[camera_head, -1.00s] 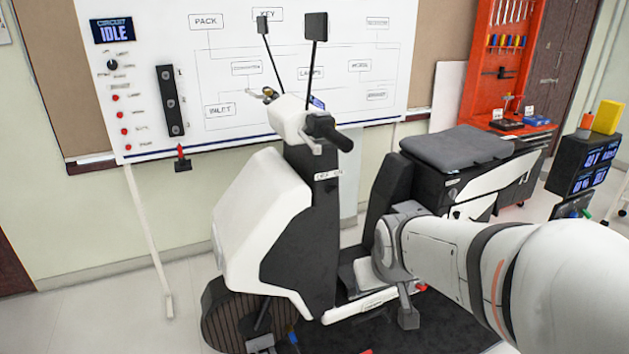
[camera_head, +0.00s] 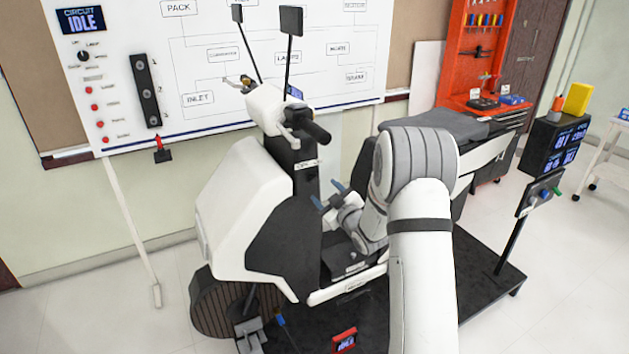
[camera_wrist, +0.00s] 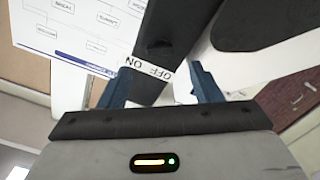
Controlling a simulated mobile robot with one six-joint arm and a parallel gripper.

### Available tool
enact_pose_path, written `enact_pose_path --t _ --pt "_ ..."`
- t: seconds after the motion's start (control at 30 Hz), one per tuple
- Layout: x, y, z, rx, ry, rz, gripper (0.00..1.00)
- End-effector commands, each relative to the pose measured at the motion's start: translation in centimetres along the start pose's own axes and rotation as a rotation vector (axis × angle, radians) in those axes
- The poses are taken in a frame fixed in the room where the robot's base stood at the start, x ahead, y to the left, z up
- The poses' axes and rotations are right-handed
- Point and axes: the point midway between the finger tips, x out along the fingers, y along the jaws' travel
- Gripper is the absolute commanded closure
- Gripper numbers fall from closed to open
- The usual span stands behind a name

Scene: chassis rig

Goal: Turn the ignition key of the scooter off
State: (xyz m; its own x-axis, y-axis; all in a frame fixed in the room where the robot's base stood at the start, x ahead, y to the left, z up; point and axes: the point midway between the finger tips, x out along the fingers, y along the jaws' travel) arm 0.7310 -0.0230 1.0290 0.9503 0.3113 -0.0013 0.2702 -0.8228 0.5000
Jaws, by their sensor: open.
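The white-and-black scooter (camera_head: 240,205) stands on a black platform. A white label (camera_head: 306,164) is on its dark front column below the handlebar. In the wrist view the label (camera_wrist: 148,67) reads OFF and ON, turned upside down. A small dark round feature (camera_wrist: 159,46) shows on the column near it; I cannot tell whether it is the ignition key or which way it points. My gripper (camera_head: 329,195) has its blue fingers apart and is empty, a little below and to the right of the label. In the wrist view the label shows between my fingers (camera_wrist: 160,80).
A wall board (camera_head: 230,60) with a circuit diagram and an IDLE display (camera_head: 82,19) is behind the scooter. The handlebar grip (camera_head: 318,131) and a mirror (camera_head: 291,20) rise above the column. The seat (camera_head: 440,122) is to the right. A panel on a post (camera_head: 540,192) stands at right.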

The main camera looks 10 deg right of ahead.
Motion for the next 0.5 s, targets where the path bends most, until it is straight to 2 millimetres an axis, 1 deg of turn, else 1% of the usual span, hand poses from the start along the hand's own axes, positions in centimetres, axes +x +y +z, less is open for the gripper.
enact_pose_path --t 0.3,0.4,0.5 --pt "4.8 0.1 -0.2 0.000 0.003 0.000 0.42" --pt "6.0 0.1 -0.2 -0.001 0.002 0.000 0.42" --pt "6.9 0.1 -0.1 -0.001 0.002 0.000 0.42"
